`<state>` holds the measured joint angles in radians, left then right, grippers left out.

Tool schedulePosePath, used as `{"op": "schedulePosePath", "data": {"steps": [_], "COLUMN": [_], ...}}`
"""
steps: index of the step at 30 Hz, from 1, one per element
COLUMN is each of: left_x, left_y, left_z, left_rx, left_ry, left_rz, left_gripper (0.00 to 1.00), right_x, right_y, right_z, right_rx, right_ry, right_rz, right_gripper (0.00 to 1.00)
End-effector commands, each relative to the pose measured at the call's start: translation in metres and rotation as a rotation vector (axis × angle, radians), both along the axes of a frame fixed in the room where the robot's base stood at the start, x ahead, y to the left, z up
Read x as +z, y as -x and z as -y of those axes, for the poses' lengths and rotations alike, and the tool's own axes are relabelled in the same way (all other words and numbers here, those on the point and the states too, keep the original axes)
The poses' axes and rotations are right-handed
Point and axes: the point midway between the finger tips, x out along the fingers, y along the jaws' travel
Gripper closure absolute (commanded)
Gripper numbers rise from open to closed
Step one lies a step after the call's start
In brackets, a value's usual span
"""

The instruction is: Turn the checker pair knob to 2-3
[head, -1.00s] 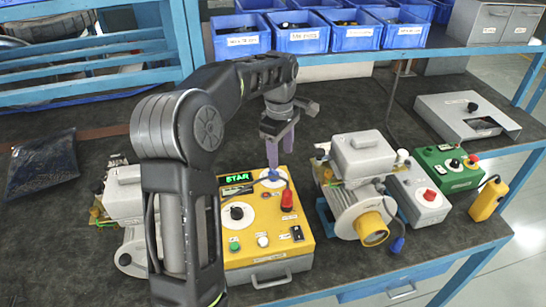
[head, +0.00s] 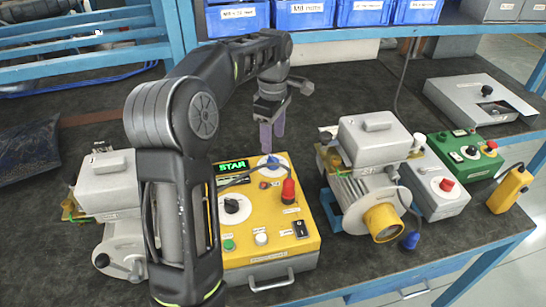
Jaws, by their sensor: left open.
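The yellow checker box (head: 272,248) stands on the bench in the middle of the head view. Its green-lit display (head: 232,167) reads STAR. A black knob (head: 232,205) sits on a white dial at its left, and a blue knob (head: 270,162) on another white dial at the back right. I cannot read either dial. My left gripper (head: 272,140) points down, with its two purple fingers apart and empty, just above or behind the blue knob; contact cannot be told. My left arm hides the box's left edge. My right gripper is out of view.
A blower (head: 368,195) with a yellow outlet is to the right, another grey unit (head: 108,185) to the left. Blue bins (head: 303,14) line the back. Dark bench behind the gripper is clear.

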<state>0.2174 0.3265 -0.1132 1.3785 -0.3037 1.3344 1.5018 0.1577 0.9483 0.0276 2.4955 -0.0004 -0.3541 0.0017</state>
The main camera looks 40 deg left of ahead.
Motion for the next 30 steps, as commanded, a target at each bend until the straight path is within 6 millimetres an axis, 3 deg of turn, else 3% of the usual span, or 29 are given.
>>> {"op": "schedulePosePath", "data": {"steps": [5, 18, 28, 30], "left_x": [-0.013, -0.073, -0.078, -0.078], "left_y": [0.001, 0.000, 0.000, 0.000], "left_z": [0.000, 0.000, 0.000, 0.000], "left_rx": [0.000, 0.001, 0.000, 0.000], "left_ry": [0.001, 0.001, 0.001, 0.001], "left_rz": [-0.003, -0.002, 0.000, 0.000], "left_gripper": [0.45, 0.45, 0.45, 0.50], "right_x": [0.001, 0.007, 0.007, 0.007], "right_y": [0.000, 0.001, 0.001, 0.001], "right_z": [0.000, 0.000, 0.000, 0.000], "right_rx": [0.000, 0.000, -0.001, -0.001], "right_ry": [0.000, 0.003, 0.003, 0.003], "right_rz": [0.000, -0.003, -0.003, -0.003], "right_gripper": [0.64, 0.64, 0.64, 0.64]}}
